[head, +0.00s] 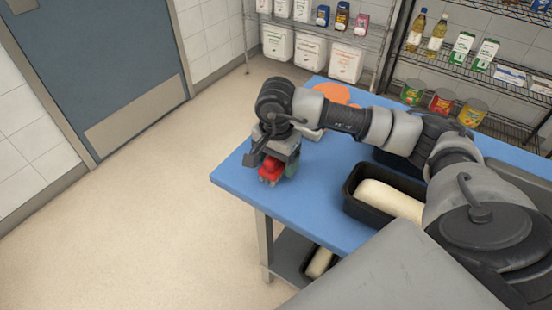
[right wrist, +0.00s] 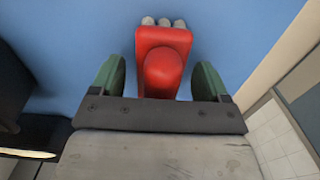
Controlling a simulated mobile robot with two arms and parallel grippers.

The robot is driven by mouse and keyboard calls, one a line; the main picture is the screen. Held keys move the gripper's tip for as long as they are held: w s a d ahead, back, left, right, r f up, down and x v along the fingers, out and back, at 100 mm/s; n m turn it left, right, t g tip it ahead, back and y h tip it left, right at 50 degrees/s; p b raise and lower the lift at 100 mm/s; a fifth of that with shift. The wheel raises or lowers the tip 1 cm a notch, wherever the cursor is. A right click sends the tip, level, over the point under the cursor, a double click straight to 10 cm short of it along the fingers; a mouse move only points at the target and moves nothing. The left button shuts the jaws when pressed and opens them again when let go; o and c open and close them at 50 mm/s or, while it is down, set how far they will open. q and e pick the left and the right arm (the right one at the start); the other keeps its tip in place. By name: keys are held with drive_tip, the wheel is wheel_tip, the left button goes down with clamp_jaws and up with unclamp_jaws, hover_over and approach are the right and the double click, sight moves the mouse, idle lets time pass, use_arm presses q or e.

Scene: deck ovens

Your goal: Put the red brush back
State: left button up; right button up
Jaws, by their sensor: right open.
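The red brush (head: 269,170) is at the left end of the blue-topped table (head: 232,174), under my right gripper (head: 273,165). In the right wrist view the red brush (right wrist: 163,65) shows its red body and rounded red grip, with pale grey tufts at the top edge. My right gripper (right wrist: 160,80) is open, with one green-padded finger on each side of the brush. Small gaps show between the brush and both fingers. I cannot tell whether the brush touches the table. My left gripper is not in view.
A black tin with pale dough (head: 390,200) stands on the table to the right. An orange round item (head: 333,92) lies towards the back. Another tin with dough (head: 319,262) is on the lower shelf. Wire racks with goods stand behind. The floor (head: 130,220) at left is clear.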

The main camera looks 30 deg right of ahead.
wheel_tip(320, 180, up, 12)
drive_tip(key=shift+r, duration=0.15)
idle(0.3)
idle(0.4)
